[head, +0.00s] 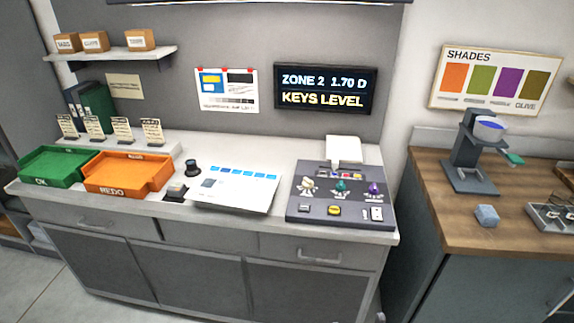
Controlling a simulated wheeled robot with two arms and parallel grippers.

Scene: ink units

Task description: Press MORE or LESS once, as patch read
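A dark wall display (325,89) reads "ZONE 2 1.70 D" and "KEYS LEVEL". A grey control panel (291,213) sits at the right end of the grey counter. It carries three knob-like keys, white (308,185), green (341,187) and purple (374,189). Along its front are a small coloured button (306,207), a yellow button (334,210) and a white switch-like part (377,213). Their labels are too small to read, so I cannot tell which is MORE or LESS. A white sheet (230,194) with a row of blue patches lies left of the panel. Neither gripper is in view.
A green tray (52,183) and an orange "REDO" tray (128,187) stand at left. A dark cylinder (192,167) and small block (175,191) stand beside the sheet.

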